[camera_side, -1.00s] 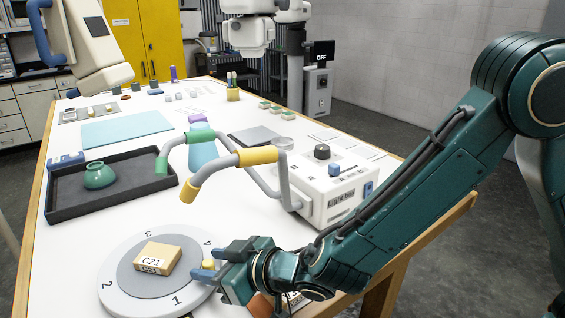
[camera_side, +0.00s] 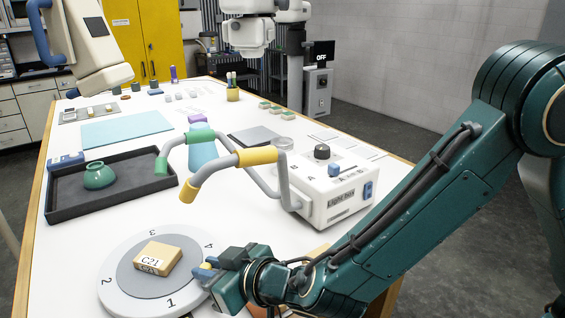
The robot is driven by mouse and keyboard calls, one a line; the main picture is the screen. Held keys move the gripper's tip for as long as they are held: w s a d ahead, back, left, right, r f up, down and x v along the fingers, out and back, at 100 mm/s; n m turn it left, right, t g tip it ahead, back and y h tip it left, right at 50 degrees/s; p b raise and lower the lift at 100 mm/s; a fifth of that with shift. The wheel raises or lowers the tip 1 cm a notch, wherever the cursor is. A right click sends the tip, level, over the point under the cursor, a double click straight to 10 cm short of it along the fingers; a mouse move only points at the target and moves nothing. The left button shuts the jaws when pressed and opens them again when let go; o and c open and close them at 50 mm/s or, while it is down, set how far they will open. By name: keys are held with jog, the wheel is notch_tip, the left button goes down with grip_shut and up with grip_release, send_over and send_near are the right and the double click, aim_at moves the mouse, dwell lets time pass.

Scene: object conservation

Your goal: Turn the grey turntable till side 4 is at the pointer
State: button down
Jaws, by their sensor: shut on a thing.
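The grey turntable (camera_side: 120,293) lies on the table at the lower left. Its rim carries the numbers 1 at the front, 2 at the left, 3 at the back and 4 at the right. A tan box labelled C21 (camera_side: 158,259) sits on its raised middle disc. A small yellow knob (camera_side: 208,265) stands at the turntable's right side. My gripper (camera_side: 207,270) reaches in from the right and is shut on this knob, which its fingers partly hide. I cannot make out the pointer.
A bent pipe with yellow and green grips (camera_side: 265,187) arches over the table behind the turntable. A dark tray (camera_side: 60,208) with a green pot (camera_side: 98,176) is at the left. White table shows between tray and turntable.

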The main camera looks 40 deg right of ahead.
aim_at(202, 301)
jog(key=shift+s+a+f+m+t+h, duration=0.15)
jog(key=shift+s+a+m+h, duration=0.15)
jog(key=shift+a+m+h, duration=0.25)
jog(key=shift+s+a+r+m+t+h, duration=0.1)
jog(key=shift+s+a+m+h, duration=0.15)
jog(key=shift+a+m+h, duration=0.35)
jog(key=shift+s+a+f+m+t+h, duration=0.15)
jog(key=shift+s+a+m+h, duration=0.2)
jog(key=shift+m+h, duration=0.25)
jog(key=shift+r, duration=0.15)
jog(key=c, duration=1.3)
grip_release()
jog(key=shift+w+d+n, duration=0.2)
jog(key=shift+n, duration=0.05)
